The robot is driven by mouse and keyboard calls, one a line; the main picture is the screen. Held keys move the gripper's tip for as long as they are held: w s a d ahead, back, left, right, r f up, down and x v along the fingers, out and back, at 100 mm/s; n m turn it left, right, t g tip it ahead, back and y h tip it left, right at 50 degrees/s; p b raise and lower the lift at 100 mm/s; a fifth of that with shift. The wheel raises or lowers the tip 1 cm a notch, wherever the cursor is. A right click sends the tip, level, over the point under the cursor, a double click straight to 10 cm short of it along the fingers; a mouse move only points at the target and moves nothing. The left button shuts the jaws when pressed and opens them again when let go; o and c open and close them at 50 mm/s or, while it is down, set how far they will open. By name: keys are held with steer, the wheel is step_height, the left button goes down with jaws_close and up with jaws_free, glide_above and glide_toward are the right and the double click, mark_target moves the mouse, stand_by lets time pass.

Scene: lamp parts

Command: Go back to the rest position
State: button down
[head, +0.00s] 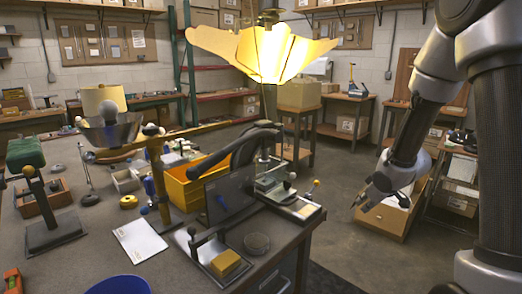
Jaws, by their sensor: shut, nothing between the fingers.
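My gripper (366,199) is at the right, at the end of my bent arm, pointing down and left. It is shut with nothing held. It hangs over the open floor, to the right of the workbench (262,262) and apart from it. A lit lamp with a yellow-white flared shade (262,52) stands on the bench, its stem rising behind the parts there.
The bench holds a yellow bin (190,185), a dark panel (229,194), a yellow block (226,263), a blue bowl (118,285) and several tools. A cardboard box (385,218) stands on the floor behind my gripper. Floor (345,250) between bench and arm is clear.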

steer(key=s+d+r+m+g+h, duration=0.25)
steer(key=s+d+r, duration=0.25)
steer(key=s, duration=0.5)
steer(key=s+a+r+m, duration=0.2)
steer(key=s+r, duration=0.5)
steer(key=s, duration=0.2)
steer(key=s+a+r+m+y, duration=0.1)
steer(key=s+a+r, duration=0.1)
steer(key=s+r, duration=0.6)
steer(key=shift+s+m, duration=0.35)
steer(key=shift+s, duration=0.65)
